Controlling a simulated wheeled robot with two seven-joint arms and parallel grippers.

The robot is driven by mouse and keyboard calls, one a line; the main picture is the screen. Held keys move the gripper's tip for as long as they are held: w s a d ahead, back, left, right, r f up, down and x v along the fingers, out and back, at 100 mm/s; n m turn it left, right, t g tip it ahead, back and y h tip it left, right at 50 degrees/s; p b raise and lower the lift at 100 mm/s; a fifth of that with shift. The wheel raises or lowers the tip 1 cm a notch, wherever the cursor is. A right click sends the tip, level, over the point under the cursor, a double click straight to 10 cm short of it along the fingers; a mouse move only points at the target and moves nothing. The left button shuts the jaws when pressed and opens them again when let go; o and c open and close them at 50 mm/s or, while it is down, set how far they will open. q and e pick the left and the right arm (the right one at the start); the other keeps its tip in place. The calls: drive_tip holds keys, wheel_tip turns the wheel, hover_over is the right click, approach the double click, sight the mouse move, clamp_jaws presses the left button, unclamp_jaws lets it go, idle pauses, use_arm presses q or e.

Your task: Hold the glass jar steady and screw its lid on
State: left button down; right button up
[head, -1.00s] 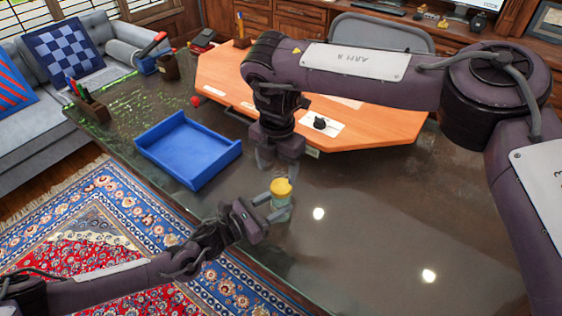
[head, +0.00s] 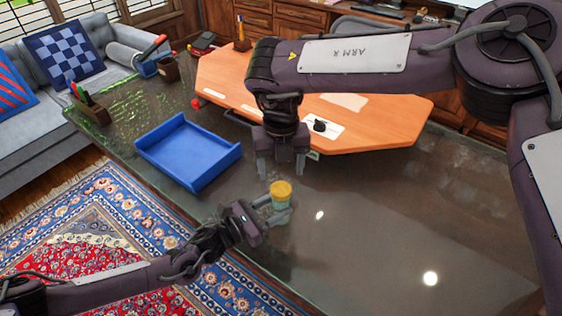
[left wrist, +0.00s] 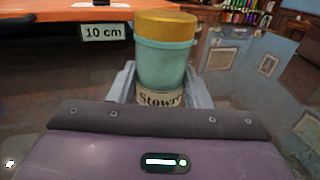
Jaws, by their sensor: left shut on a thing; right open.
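The teal glass jar (head: 280,204) stands upright near the table's front edge. Its yellow lid (head: 281,187) sits level on top; how far it is threaded cannot be told. The left wrist view shows the jar (left wrist: 163,66) close up, with the lid (left wrist: 165,25) above its rim and a label low down. My left gripper (head: 278,212) is shut on the jar's body from the lower left, one finger on each side. My right gripper (head: 281,168) points down, open and empty, a little above and behind the lid, apart from it.
An open blue tray (head: 207,178) lies to the left of the jar. An orange desk panel (head: 375,130) lies behind, with a small black object (head: 320,125) on it. The dark tabletop (head: 400,220) right of the jar is clear.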

sight(281, 188)
wheel_tip(281, 188, down, 7)
drive_tip(key=shift+r, duration=0.1)
drive_tip(key=shift+c, duration=0.2)
drive_tip(key=c, duration=1)
drive_tip(key=o, duration=1.2)
wheel_tip(281, 188, up, 12)
use_arm(q)
drive_tip(key=c, duration=0.7)
unclamp_jaws()
drive_tip(key=shift+o, duration=0.2)
